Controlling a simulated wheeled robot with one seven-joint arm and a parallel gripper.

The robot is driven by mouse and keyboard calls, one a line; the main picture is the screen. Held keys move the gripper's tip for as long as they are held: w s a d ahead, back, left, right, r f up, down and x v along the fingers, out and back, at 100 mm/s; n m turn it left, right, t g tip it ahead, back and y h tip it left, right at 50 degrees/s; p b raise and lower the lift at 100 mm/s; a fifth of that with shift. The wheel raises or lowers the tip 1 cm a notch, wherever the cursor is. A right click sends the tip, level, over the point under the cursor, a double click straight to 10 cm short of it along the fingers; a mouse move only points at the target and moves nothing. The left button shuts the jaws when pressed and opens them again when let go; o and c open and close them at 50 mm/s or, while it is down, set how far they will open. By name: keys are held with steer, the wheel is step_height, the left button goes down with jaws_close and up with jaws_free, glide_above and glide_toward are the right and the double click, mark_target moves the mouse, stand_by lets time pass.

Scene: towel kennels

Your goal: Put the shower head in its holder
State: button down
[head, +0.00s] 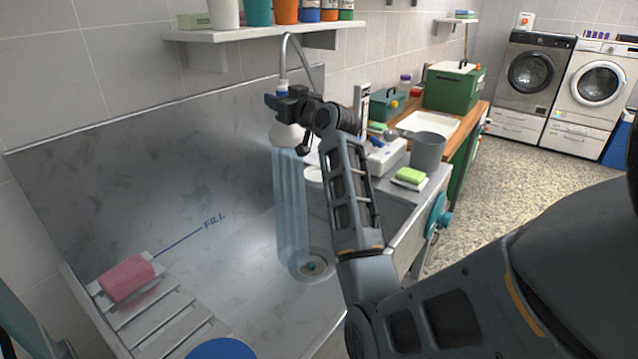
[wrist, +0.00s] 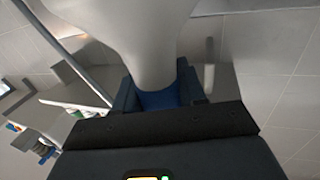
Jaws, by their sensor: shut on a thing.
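The white shower head (head: 287,136) hangs face down over the steel tub (head: 200,250), with a sheet of water falling from it towards the drain (head: 311,267). My gripper (head: 284,104) is shut on its blue grip, which also shows between the fingers in the wrist view (wrist: 158,99). The white body of the head (wrist: 130,35) fills the upper middle of the wrist view. A grey hose (head: 285,48) arches up from the grip and back down behind my gripper. I cannot make out the holder for certain; my gripper and arm cover part of the back wall.
A wall shelf (head: 262,32) with several cups and bottles is above the tub. A pink sponge (head: 126,279) lies on a slatted rack (head: 160,312) at left. A grey bucket (head: 428,151) and green sponge (head: 410,175) stand on the right ledge. The tub's middle is clear.

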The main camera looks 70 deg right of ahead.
steer(key=shift+d+r, duration=0.1)
steer(key=shift+d, duration=0.15)
steer(key=s+d+b, duration=0.2)
steer(key=d+b, duration=0.5)
steer(key=d, duration=0.8)
steer(key=shift+s+b, duration=0.35)
steer(key=shift+s, duration=0.05)
step_height(320, 180, down, 6)
steer(key=b, duration=0.5)
steer(key=shift+a, duration=0.15)
